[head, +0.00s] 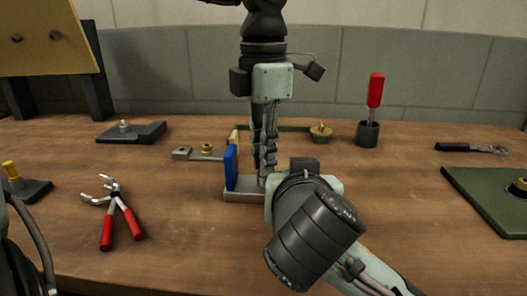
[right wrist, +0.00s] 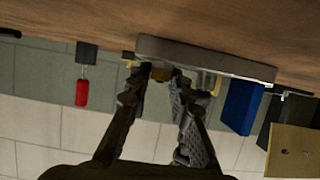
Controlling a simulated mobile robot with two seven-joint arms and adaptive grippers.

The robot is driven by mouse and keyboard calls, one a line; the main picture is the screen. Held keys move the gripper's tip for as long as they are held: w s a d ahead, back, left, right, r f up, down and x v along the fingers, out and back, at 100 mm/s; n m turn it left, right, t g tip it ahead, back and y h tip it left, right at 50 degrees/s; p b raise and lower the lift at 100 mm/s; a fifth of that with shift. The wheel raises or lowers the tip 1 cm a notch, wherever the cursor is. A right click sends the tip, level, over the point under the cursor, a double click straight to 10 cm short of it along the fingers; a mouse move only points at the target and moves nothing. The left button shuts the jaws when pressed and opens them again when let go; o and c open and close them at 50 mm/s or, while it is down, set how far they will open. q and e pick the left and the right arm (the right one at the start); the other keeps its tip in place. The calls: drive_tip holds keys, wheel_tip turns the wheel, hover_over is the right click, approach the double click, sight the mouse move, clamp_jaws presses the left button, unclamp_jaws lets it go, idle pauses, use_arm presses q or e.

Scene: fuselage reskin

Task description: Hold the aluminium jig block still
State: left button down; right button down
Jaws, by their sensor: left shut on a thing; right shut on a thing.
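The aluminium jig block (head: 240,196) is a low grey bar lying on the bench in the middle of the head view. It also shows upside down in the right wrist view (right wrist: 215,60). A blue plate (head: 231,168) stands upright at its left end. My left gripper (head: 264,168) points down from above, its fingers shut at the block beside the blue plate. My right gripper (right wrist: 167,75) has its fingertips at the block's edge, shut on it. In the head view my right wrist hides those fingertips. The exact contact of both grippers is hard to see.
Red-handled pliers (head: 119,212) lie at the left. A small grey bar (head: 190,154) lies behind the block. A green mat (head: 487,195) lies far right.

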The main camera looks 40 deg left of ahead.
use_arm(q)
drive_tip(key=shift+f, duration=0.2)
drive_tip(key=c, duration=1.4)
unclamp_jaws()
drive_tip(key=shift+c, duration=0.2)
drive_tip(key=shift+r, duration=2.55)
use_arm(e)
drive_tip(key=c, duration=1.3)
unclamp_jaws()
